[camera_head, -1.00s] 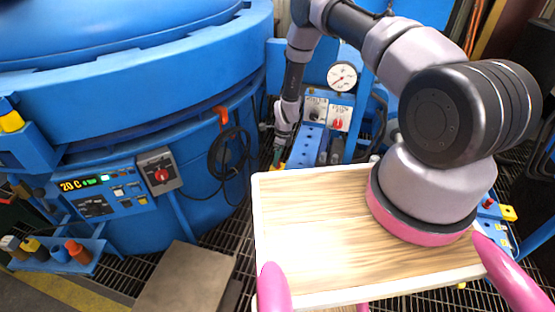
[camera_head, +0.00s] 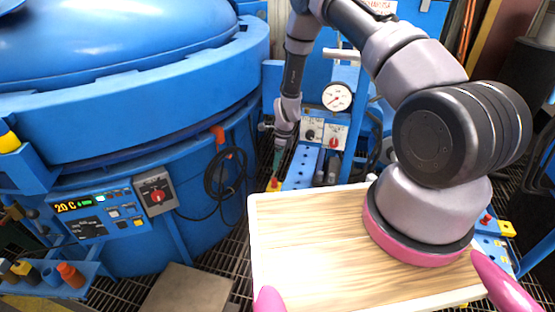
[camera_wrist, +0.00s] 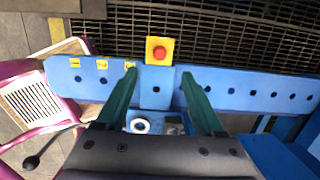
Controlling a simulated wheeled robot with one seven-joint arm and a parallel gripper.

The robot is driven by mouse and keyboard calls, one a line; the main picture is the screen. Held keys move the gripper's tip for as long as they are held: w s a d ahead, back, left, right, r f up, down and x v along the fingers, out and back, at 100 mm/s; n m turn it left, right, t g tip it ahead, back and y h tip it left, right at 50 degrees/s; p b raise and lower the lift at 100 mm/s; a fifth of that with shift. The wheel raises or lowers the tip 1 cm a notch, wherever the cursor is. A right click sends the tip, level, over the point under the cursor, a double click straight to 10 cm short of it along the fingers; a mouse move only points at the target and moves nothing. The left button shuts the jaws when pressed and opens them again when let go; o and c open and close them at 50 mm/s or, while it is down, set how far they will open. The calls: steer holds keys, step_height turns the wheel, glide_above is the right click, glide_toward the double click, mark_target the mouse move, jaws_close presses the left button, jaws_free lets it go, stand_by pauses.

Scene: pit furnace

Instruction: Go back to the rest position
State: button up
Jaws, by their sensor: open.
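My gripper (camera_head: 276,180) is far along my arm in the head view, small, hanging beside the blue panel with the pressure gauge (camera_head: 337,97). In the wrist view its two green fingers (camera_wrist: 159,73) stand apart with nothing between them. They are over a blue perforated rail (camera_wrist: 240,88). A red button on a yellow plate (camera_wrist: 159,51) lies just beyond the fingertips. Whether the fingers touch the rail cannot be told.
The big blue furnace (camera_head: 120,100) fills the left, with a control box (camera_head: 98,212) and a red-knob switch box (camera_head: 157,193). A hose coil (camera_head: 226,172) hangs on it. A shelf with colored-cap items (camera_head: 45,275) is lower left. Grated floor (camera_wrist: 235,40) shows beyond the rail.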

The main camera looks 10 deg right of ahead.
steer(key=shift+r, duration=0.1)
steer(key=d+r+n+t+y, duration=0.15)
steer(key=r+n, duration=0.25)
steer(key=r, duration=1.5)
steer(key=d+r+n+t+h, duration=0.1)
steer(key=d+r+n+t, duration=0.2)
steer(key=r, duration=1.6)
steer(key=s+d+r+n, duration=0.2)
steer(key=s+r+n, duration=0.1)
steer(key=s+r, duration=0.45)
steer(key=s+d+r+n, duration=0.35)
steer(key=s+r, duration=0.25)
steer(key=r, duration=0.3)
steer(key=s+d+r+n+t, duration=0.1)
steer(key=s+r+n, duration=0.1)
steer(key=s, duration=0.5)
steer(key=s+d+r+n+t, duration=0.1)
steer(key=s+r+n, duration=0.1)
steer(key=s, duration=0.6)
steer(key=shift+s+d+r+n, duration=0.3)
steer(key=shift+d+r+n, duration=0.05)
steer(key=shift+r+n, duration=0.1)
